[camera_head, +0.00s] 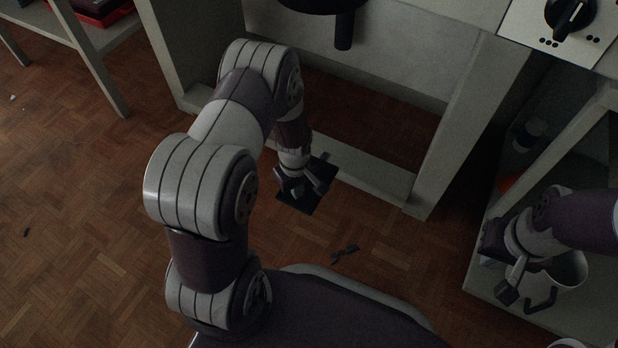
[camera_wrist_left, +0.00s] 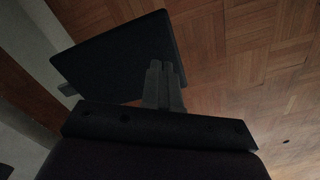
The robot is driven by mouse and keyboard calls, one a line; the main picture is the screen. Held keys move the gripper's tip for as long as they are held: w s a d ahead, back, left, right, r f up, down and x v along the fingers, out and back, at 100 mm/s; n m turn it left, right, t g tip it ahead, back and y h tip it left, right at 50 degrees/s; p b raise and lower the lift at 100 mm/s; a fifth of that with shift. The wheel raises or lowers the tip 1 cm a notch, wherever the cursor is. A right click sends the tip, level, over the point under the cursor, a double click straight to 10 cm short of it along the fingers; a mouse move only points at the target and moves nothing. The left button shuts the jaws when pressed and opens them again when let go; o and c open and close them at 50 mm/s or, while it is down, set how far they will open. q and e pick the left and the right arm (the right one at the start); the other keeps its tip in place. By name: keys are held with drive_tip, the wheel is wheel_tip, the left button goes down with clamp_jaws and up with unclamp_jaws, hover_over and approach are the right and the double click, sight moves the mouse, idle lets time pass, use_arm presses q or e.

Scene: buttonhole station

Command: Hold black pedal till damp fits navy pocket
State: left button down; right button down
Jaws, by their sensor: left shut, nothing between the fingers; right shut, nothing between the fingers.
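The black pedal (camera_head: 306,206) is a flat dark plate low by the floor, at the foot of the pale station frame. It also shows in the left wrist view (camera_wrist_left: 115,52). My left gripper (camera_head: 318,184) is shut and empty over the pedal. In the left wrist view its closed fingers (camera_wrist_left: 162,72) overlap the pedal's edge; I cannot tell whether they press on it. My right gripper (camera_head: 512,283) is shut and empty, at the right beside a pale mug (camera_head: 572,272). I cannot make out a navy pocket or any damp piece.
A black knob (camera_head: 570,14) with dots around it sits on a white panel at the top right. A pale shelf unit (camera_head: 478,268) stands at the right. A small dark scrap (camera_head: 345,252) lies on the parquet floor (camera_head: 80,220), which is mostly clear at the left.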

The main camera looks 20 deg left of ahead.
use_arm(q)
drive_tip(key=shift+f+b, duration=1.4)
drive_tip(key=shift+f, duration=0.9)
drive_tip(key=shift+r, duration=0.1)
idle(1.5)
wheel_tip(320, 180, up, 8)
drive_tip(key=p, duration=0.8)
drive_tip(key=shift+r+p, duration=0.1)
drive_tip(key=shift+p, duration=0.25)
